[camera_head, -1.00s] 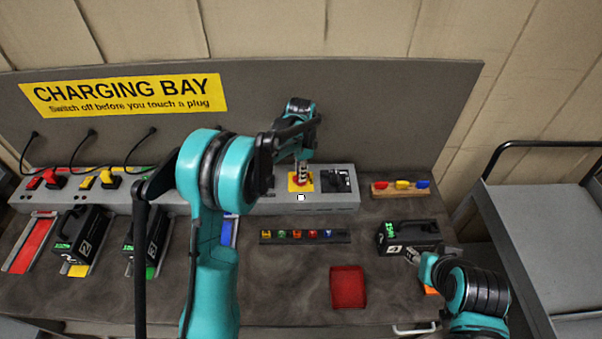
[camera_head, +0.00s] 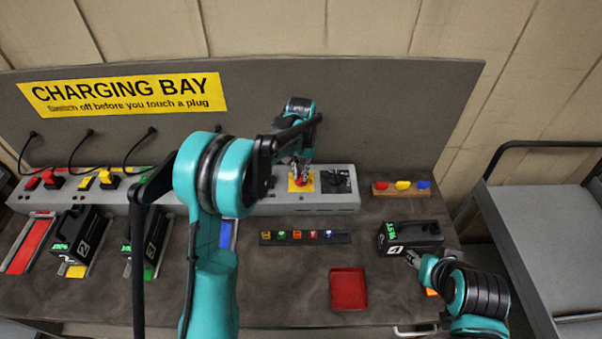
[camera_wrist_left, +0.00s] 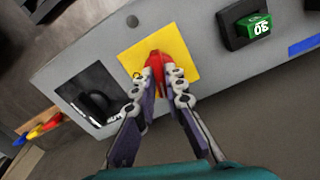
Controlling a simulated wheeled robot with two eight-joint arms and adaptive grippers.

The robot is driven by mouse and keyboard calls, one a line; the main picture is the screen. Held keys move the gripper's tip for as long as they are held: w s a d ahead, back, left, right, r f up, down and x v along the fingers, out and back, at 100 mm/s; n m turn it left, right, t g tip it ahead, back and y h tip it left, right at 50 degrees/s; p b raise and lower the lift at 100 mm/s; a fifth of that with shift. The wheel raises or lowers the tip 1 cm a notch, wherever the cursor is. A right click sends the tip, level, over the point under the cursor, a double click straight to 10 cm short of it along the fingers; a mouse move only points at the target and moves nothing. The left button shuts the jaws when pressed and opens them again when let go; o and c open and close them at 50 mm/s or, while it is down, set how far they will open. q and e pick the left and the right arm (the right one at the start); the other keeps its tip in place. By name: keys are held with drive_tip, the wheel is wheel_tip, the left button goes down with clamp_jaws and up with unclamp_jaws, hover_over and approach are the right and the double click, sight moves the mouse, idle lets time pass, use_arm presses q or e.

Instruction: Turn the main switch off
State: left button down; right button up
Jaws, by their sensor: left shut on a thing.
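The main switch, a red knob (camera_wrist_left: 156,60) on a square yellow plate (camera_wrist_left: 187,48), sits on the grey charging panel's sloped face. The yellow plate also shows in the head view (camera_head: 293,187).
A black rotary switch (camera_head: 337,181) is right of the yellow plate. Batteries (camera_head: 78,232) and plugs (camera_head: 53,179) line the left. A red tray (camera_head: 348,289) and a strip of coloured buttons (camera_head: 305,238) lie in front. A grey cart (camera_head: 550,235) stands at right.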

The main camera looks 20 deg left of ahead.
sight(301, 175)
use_arm(q)
drive_tip(key=shift+n, duration=1.6)
drive_tip(key=c, duration=1.6)
unclamp_jaws()
drive_tip(key=shift+r, duration=0.1)
wheel_tip(301, 175, up, 12)
drive_tip(key=shift+f, duration=0.1)
